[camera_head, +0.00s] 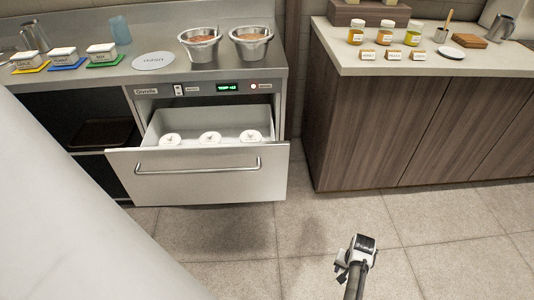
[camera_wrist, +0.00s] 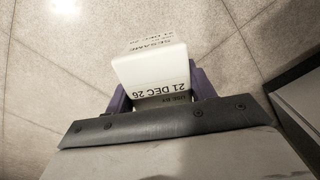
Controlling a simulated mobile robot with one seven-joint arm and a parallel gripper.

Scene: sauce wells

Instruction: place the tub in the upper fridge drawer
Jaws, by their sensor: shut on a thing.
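A white tub (camera_wrist: 151,64) with a printed label reading "SESAME" and "21 DEC 26" is between the two purple fingers of my gripper (camera_wrist: 162,94) in the wrist view, with floor beyond it. My gripper is shut on the tub. In the head view my gripper (camera_head: 354,256) is at the lower middle, over the floor, right of and apart from the drawer. The tub cannot be made out clearly there. The upper fridge drawer (camera_head: 212,180) is pulled open, and several round white disc-like marks (camera_head: 210,138) show on its inside floor.
The steel counter (camera_head: 130,84) above the drawer holds white tubs on yellow, blue and green mats (camera_head: 105,60), a round labelled disc (camera_head: 154,61) and two metal wells (camera_head: 250,47). A wooden cabinet (camera_head: 365,130) stands at the right. The floor between is clear.

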